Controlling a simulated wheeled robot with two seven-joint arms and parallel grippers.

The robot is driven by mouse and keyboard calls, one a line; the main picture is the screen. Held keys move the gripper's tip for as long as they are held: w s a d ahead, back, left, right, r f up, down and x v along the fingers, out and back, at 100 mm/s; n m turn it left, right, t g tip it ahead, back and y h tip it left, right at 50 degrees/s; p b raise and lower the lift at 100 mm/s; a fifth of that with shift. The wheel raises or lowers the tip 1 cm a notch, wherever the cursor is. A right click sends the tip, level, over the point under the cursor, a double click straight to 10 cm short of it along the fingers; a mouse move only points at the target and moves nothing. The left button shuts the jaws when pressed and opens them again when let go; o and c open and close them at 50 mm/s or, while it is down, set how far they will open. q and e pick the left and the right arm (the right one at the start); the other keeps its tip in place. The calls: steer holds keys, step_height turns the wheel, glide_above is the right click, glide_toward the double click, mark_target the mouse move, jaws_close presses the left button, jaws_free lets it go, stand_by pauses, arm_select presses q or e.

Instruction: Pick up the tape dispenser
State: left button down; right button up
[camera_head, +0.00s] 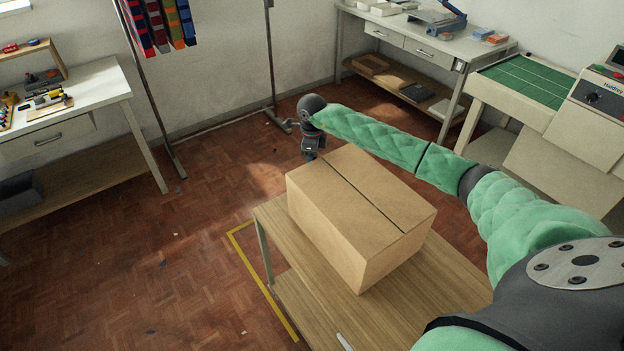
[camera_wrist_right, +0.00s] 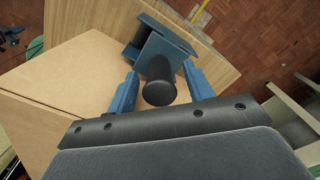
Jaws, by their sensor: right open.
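The tape dispenser (camera_wrist_right: 160,50) is dark blue with a black, round-ended handle. In the right wrist view it is at the top middle, over the wooden table top beside the cardboard box. In the head view I cannot make it out; the box blocks that spot. My right gripper (camera_wrist_right: 160,72) is open, its two blue fingers on either side of the handle with gaps showing. In the head view this gripper (camera_head: 310,155) points down just behind the box's far edge. My left gripper is not in view.
A closed cardboard box (camera_head: 350,200) stands on the wooden table (camera_head: 375,320), close to my right gripper. A yellow line (camera_head: 262,283) marks the floor beside the table. A clothes rack with striped textiles (camera_head: 160,22) and workbenches stand along the walls. The floor at left is open.

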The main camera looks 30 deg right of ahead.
jaws_close()
steer(key=shift+r, duration=0.15)
stand_by(0.4)
